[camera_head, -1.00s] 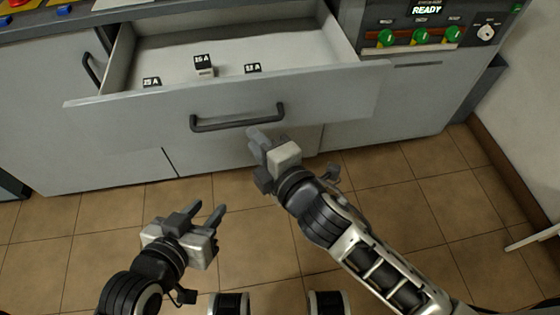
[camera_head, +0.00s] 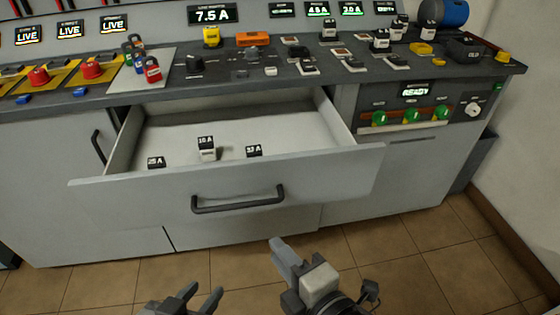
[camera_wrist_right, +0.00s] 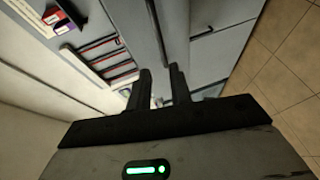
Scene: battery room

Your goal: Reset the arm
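My left gripper (camera_head: 198,293) is at the bottom edge of the head view, in front of the cabinet. Its fingers are apart and hold nothing; its arm is cut off. My right gripper (camera_head: 280,245) is right of it, below the drawer handle (camera_head: 238,200) in the picture and apart from it. In the right wrist view its two fingers (camera_wrist_right: 161,85) stand with a narrow empty gap between them. The drawer (camera_head: 160,205) is pulled open.
Small labelled blocks, one a fuse-like block (camera_head: 207,150), lie in the drawer. The grey bench top (camera_head: 225,75) carries knobs, plugs and displays. A panel with green knobs (camera_head: 415,115) is right of the drawer. Tiled floor (camera_head: 420,255) is clear at right.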

